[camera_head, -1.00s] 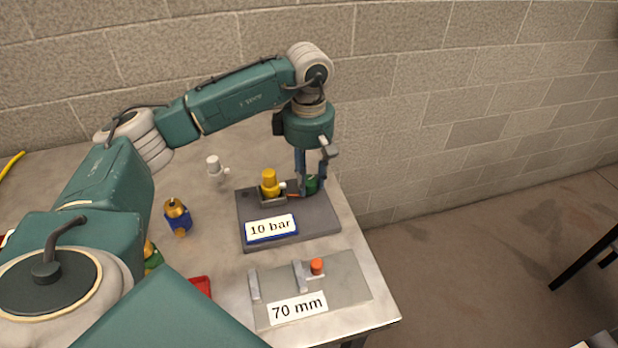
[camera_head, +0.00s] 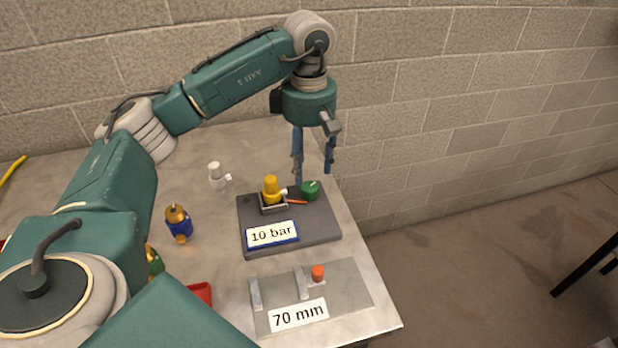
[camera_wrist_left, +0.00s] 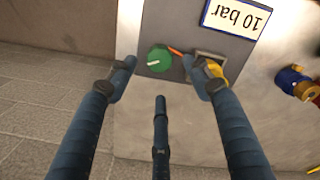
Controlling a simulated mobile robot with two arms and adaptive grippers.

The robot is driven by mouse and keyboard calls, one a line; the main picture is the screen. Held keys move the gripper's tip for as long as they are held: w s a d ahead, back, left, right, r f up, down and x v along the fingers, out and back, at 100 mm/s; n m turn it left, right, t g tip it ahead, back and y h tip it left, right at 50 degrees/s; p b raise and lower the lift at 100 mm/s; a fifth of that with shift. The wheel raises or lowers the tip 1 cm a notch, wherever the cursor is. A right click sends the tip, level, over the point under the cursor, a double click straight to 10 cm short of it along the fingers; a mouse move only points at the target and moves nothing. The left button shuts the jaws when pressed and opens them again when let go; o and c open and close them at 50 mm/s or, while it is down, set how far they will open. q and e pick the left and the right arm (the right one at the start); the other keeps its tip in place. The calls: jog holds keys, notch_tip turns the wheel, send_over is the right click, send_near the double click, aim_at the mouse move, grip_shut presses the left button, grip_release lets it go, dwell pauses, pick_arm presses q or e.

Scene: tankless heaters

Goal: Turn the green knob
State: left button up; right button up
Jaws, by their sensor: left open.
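The green knob (camera_head: 310,190) sits on the dark grey plate (camera_head: 318,229) with the "10 bar" label, right of a yellow-topped fitting (camera_head: 270,189). A pale mark shows on the knob's top. In the left wrist view the knob (camera_wrist_left: 159,58) lies beyond the fingertips, between the left and right fingers. My left gripper (camera_head: 313,175) is open and empty, above and behind the knob, apart from it. Its fingers (camera_wrist_left: 160,80) are spread in the wrist view. A red-orange pointer (camera_head: 297,202) lies beside the knob. My right gripper is not in view.
A white fitting (camera_head: 216,175) and a blue and brass valve (camera_head: 178,222) stand on the table left of the plate. A "70 mm" plate (camera_head: 345,289) with an orange knob (camera_head: 318,272) lies in front. The block wall is close behind my left gripper.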

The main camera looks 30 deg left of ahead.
aim_at(309, 186)
pick_arm(q)
notch_tip(309, 186, up, 6)
jog(key=shift+f, duration=0.15)
jog(key=shift+s+f, duration=0.1)
jog(key=shift+f, duration=0.05)
dwell(0.5)
